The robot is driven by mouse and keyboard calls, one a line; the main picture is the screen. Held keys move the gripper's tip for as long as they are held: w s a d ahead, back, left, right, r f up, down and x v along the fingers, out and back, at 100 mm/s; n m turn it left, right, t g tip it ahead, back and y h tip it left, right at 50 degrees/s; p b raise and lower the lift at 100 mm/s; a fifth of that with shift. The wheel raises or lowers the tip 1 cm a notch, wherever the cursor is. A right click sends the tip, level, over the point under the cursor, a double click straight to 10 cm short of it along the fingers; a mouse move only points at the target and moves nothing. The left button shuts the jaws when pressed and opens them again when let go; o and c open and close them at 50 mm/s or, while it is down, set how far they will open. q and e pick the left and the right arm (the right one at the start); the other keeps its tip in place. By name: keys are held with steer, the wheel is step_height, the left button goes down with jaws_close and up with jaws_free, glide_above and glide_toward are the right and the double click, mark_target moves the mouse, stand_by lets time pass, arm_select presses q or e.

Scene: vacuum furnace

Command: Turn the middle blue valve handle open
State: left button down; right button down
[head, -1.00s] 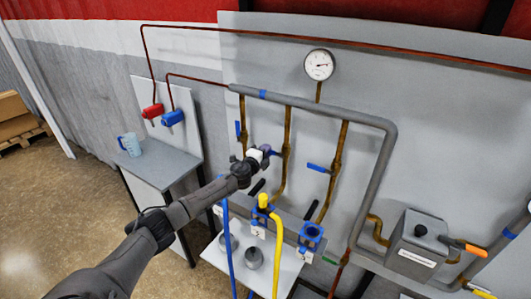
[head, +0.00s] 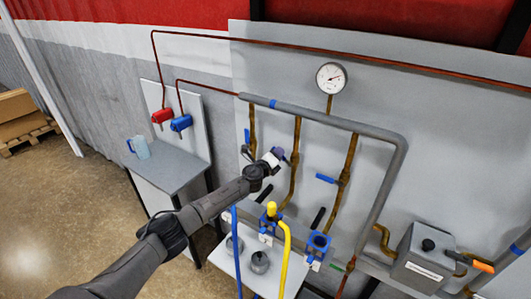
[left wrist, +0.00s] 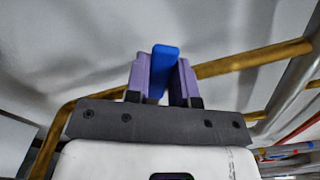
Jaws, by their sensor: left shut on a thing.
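Three thin brown pipes with blue valve handles hang from a grey pipe in the head view. The left handle (head: 247,136) lies along its pipe, and the right handle (head: 326,178) sticks out to the left, across its pipe. My left gripper (head: 279,154) is at the middle pipe (head: 295,165) and mostly hides the middle handle there. In the left wrist view, the purple fingers of my left gripper (left wrist: 160,82) are shut on the blue middle handle (left wrist: 161,62). Its exact angle to the pipe is hard to tell. My right gripper is out of view.
A gauge (head: 331,77) is above the pipes. Below are blue fittings, a yellow hose (head: 285,255) and a blue hose (head: 237,250). A grey box (head: 424,256) is at right. A side table (head: 180,172) with a blue jug (head: 140,147) stands at left.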

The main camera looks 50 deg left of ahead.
mark_target(295, 147)
arm_select(q)
steer(key=d+r+m+p, duration=0.1)
steer(key=m+p, duration=0.1)
steer(key=m, duration=0.1)
steer(key=w+d+r+m+p, duration=0.1)
steer(key=d+m+p, duration=0.1)
steer(key=m, duration=0.1)
steer(key=d+r+m+p, duration=0.1)
steer(key=m+p, duration=0.1)
steer(key=m, duration=0.2)
steer(key=shift+w+d, duration=0.2)
steer(key=shift+d, duration=0.05)
steer(key=shift+w+d+m+p, duration=0.1)
steer(key=shift+d+m+p, duration=0.25)
steer(key=shift+m+p, duration=0.3)
steer(key=c, duration=1)
jaws_free()
steer(key=shift+o, duration=0.2)
